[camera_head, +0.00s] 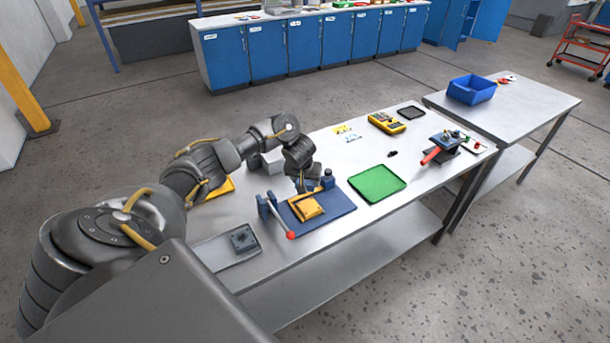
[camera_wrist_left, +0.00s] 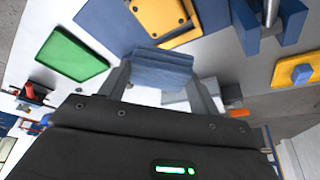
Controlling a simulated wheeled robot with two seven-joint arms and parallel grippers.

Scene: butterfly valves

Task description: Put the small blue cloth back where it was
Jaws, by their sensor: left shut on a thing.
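The small blue cloth (camera_wrist_left: 160,70) shows in the left wrist view as a folded blue piece between the two fingers. My left gripper (camera_wrist_left: 160,82) is shut on it. In the head view my left gripper (camera_head: 302,184) points down over the back of the table, just behind the blue mat (camera_head: 340,203) with the yellow plate (camera_head: 306,207). I cannot make out the cloth in the head view. My right gripper is not in view.
A blue fixture with a red-knobbed lever (camera_head: 290,235) stands at the mat's left. A green tray (camera_head: 377,184) lies right of the mat. A yellow tool (camera_head: 386,123), a black tray (camera_head: 411,112) and a red-handled valve (camera_head: 432,156) are farther right. A blue bin (camera_head: 471,90) stands on the side table.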

